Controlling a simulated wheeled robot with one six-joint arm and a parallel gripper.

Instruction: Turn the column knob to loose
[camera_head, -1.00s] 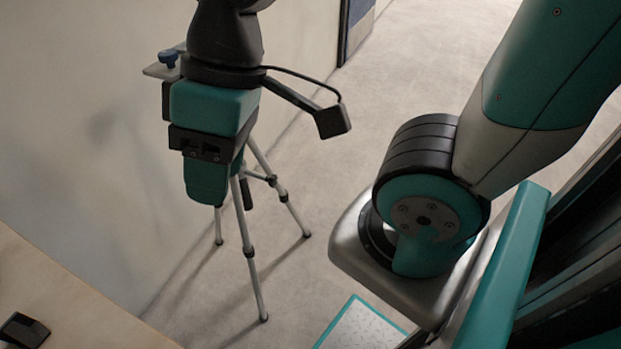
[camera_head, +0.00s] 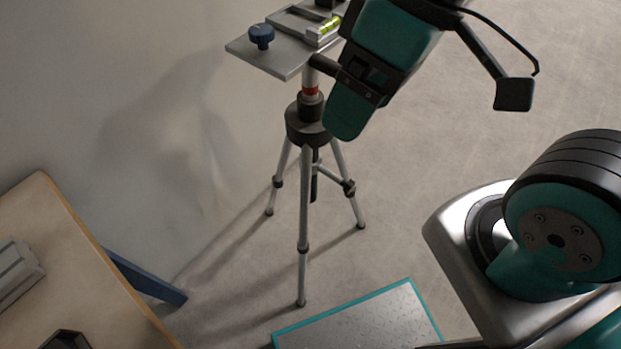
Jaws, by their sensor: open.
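The tripod stand's silver column (camera_head: 310,78) rises from a dark hub (camera_head: 306,122) and carries a red band (camera_head: 311,92) below the grey plate (camera_head: 285,58). A short black part (camera_head: 322,65) shows between the column and my gripper; I cannot tell whether it is the column knob or a fingertip. My gripper (camera_head: 354,82) is open, just right of the column under the plate's right side. Its fingertips are not clearly visible, and I cannot tell whether it touches the column.
A yellow-green level vial (camera_head: 330,25) sits on the plate. The tripod legs (camera_head: 303,215) spread over open floor. A wooden table (camera_head: 85,270) with a grey object (camera_head: 15,270) is at lower left. A teal-edged metal panel (camera_head: 365,322) shows at the bottom. The wall is behind.

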